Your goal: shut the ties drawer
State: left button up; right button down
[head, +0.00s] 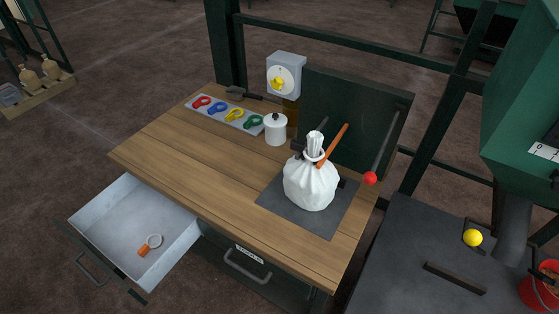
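A drawer (180,222) with pale grey inner walls stands pulled out from the left front of the wooden workbench (160,150). Its dark front faces the lower left and carries a bar handle (90,271). One tie (150,244), a pale ring with an orange end, lies on the drawer floor. A second drawer (230,250) to its right is shut, with a handle and a small label too small to read. Whether the open drawer has a label cannot be seen. Neither of my grippers is in view.
A tied white bag (311,187) stands on a dark mat (270,208) on the bench. Behind are a tray of coloured ties (222,112), a white lidded jar (276,130) and a dial scale (285,80). Floor left of the drawer is clear.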

aim_at(116, 222)
jog(key=j+u, duration=0.25)
jog(key=u, duration=0.2)
jog(key=i+j+u, duration=0.15)
jog(key=u, duration=0.3)
jog(key=i+j+u, duration=0.1)
jog(key=j+u, duration=0.15)
jog(key=u, duration=0.2)
